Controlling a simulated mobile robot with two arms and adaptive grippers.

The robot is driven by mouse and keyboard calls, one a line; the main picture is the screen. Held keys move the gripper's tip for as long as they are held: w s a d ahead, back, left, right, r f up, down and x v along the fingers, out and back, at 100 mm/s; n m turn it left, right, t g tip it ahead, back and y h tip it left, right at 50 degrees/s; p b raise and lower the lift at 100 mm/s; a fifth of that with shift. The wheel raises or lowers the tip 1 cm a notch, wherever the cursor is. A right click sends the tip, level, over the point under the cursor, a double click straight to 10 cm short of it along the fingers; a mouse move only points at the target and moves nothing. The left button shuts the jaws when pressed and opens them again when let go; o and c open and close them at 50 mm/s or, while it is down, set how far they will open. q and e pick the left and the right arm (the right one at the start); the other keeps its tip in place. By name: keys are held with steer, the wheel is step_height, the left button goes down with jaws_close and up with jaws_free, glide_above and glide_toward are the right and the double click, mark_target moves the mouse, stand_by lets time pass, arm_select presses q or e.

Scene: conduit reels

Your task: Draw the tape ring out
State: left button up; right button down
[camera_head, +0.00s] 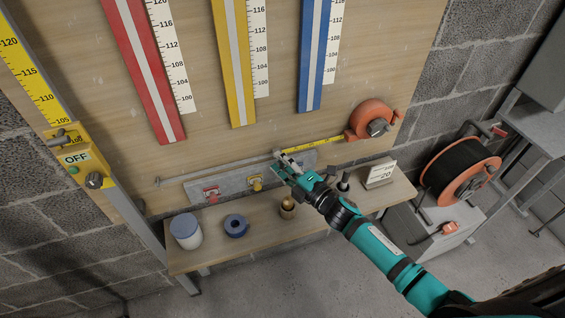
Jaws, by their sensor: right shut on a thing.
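An orange tape reel (368,117) is mounted at the right of the wooden board. Its yellow tape (318,143) is partly out and runs left from the reel to my right gripper (283,166). My right gripper is shut at the left end of the tape, in front of the board's lower part. The tape ring is hidden by the jaws, so its exact seat between the fingers cannot be made out. My right arm reaches in from the lower right. My left gripper is not in view.
A thin rod (215,171) runs left along the board above a grey plate (228,184) with red and yellow fittings. A shelf below holds a blue-lidded jar (186,233), a blue roll (236,226) and a sign (380,173). A cable reel (461,171) stands right.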

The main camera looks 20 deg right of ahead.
steer(key=c, duration=0.9)
jaws_free()
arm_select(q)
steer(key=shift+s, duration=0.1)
arm_select(e)
steer(key=v, duration=1.2)
